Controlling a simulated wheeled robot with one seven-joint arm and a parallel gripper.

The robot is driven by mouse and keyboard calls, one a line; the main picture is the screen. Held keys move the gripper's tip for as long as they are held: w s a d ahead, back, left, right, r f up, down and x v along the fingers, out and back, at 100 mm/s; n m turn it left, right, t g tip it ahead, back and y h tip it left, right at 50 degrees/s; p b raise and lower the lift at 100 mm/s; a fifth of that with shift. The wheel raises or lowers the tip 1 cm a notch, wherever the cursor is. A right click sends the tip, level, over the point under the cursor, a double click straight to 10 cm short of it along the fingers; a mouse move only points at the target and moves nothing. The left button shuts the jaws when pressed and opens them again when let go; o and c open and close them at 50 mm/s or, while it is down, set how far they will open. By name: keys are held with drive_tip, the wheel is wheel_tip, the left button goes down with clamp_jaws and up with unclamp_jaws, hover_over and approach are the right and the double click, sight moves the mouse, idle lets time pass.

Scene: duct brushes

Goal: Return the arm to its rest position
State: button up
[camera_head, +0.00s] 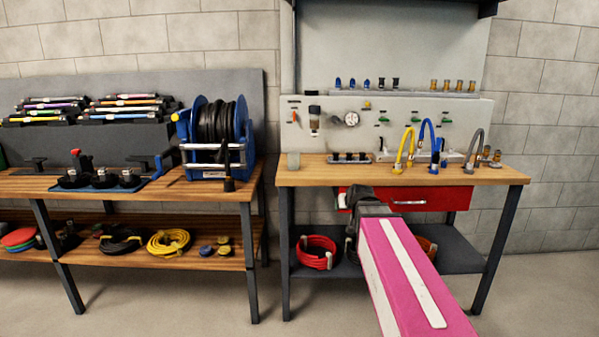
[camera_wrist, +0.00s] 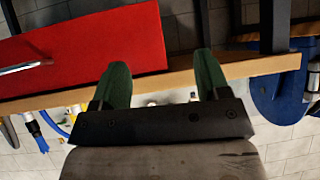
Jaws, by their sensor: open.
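My arm, a pink link with a white stripe (camera_head: 415,275), reaches forward from the lower right in the head view. Its dark end, with my gripper (camera_head: 354,196), is in front of the right workbench (camera_head: 300,178), near the left end of the red drawer (camera_head: 435,198). In the wrist view, which looks upside down, my gripper (camera_wrist: 161,62) has two green fingers spread apart with nothing between them. The red drawer front (camera_wrist: 90,50) and the bench edge (camera_wrist: 170,80) lie beyond the fingers. The fingers are hard to make out in the head view.
A blue hose reel (camera_head: 215,140) stands on the left bench (camera_head: 190,188). Yellow (camera_head: 404,150), blue and grey curved hoses stand on the right bench. Coils, including a red one (camera_head: 317,252), lie on the lower shelf. The floor (camera_head: 180,310) in front is clear.

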drive_tip(key=s+f+m+g+h, duration=0.1)
drive_tip(key=s+f+g, duration=0.9)
drive_tip(key=s+f, duration=1.1)
wheel_tip(320, 180, down, 3)
drive_tip(key=shift+s+d+r+g, duration=0.2)
drive_tip(key=shift+d+g, duration=0.2)
drive_tip(key=shift+d, duration=0.05)
idle(1.3)
